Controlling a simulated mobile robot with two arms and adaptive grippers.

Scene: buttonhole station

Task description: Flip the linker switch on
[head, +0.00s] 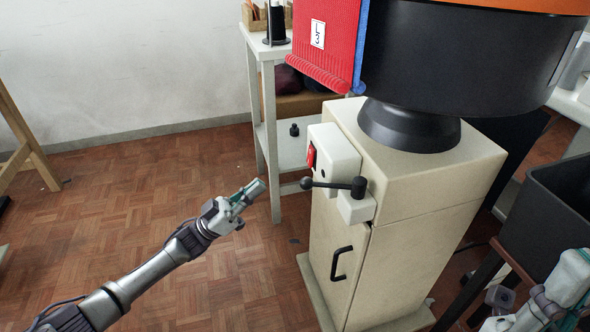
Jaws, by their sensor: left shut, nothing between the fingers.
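The linker is a cream cabinet (400,235) with a large black drum (455,75) on top. A white box (336,147) is fixed to the cabinet's upper left side. A small red switch (311,156) sits on the box's left face, seen edge-on, so I cannot tell its position. My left gripper (256,190) is shut and empty, left of the switch and apart from it, lower in the picture. My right gripper (500,298) is partly in view at the lower right; its fingers are not clear.
A black-knobbed lever (335,185) juts left below the switch. A black handle (341,263) is on the cabinet door. A white shelf stand (262,50) is behind, and a black bin (560,205) is at right. Red knitted fabric (325,45) hangs above.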

